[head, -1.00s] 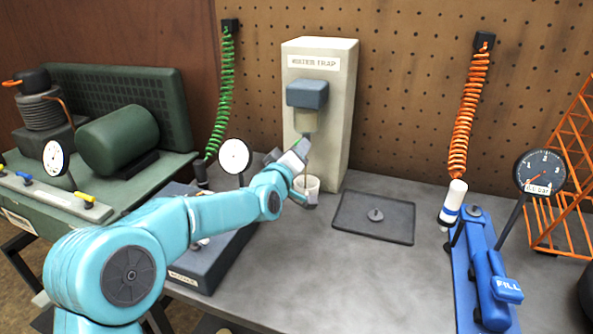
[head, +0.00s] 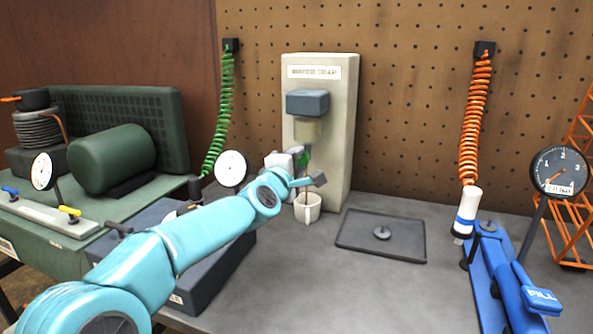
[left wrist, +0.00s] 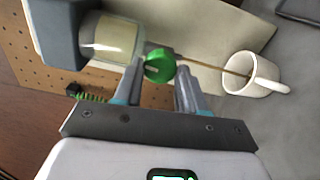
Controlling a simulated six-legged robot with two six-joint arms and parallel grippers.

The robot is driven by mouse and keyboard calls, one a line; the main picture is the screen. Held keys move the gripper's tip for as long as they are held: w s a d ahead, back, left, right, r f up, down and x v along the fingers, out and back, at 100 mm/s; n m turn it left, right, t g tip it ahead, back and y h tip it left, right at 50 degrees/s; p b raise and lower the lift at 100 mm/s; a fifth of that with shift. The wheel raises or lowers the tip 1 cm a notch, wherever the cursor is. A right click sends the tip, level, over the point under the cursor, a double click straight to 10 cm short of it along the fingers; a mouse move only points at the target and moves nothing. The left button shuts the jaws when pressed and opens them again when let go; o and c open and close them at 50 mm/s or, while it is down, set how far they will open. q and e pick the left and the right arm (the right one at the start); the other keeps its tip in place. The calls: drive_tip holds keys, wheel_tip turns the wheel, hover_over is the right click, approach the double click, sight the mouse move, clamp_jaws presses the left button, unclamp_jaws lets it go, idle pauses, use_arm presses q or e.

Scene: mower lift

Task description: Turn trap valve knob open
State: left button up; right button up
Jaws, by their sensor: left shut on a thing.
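The water trap (head: 322,130) is a pale upright block with a grey-blue head and a cloudy bowl (head: 307,130). Its green valve knob (left wrist: 159,65) sits below the bowl; a sliver of the knob (head: 303,158) shows in the head view. My left gripper (left wrist: 157,74) is shut on the knob, one finger on each side. A thin brownish line (left wrist: 210,67) runs from the valve to a white cup (left wrist: 262,76), which stands under the trap in the head view (head: 309,212). I cannot tell whether it is liquid or a tube. My right gripper is out of view.
A dark tray (head: 350,237) with a small knobbed piece lies right of the cup. A blue fill device (head: 492,265) and a gauge (head: 559,171) stand at right. A dark box (head: 150,216) and green compressor (head: 112,160) are at left. The bench's middle front is clear.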

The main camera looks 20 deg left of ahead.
use_arm(q)
drive_tip(key=shift+a+r+n+b, duration=0.1)
drive_tip(key=shift+n+b, duration=0.2)
drive_tip(key=shift+n, duration=0.4)
drive_tip(key=o, duration=1)
drive_tip(key=shift+o, duration=0.2)
drive_tip(key=shift+s, duration=0.5)
drive_tip(key=s+b, duration=0.2)
drive_tip(key=s, duration=1.3)
drive_tip(key=shift+s+a, duration=0.15)
drive_tip(key=shift+a, duration=0.1)
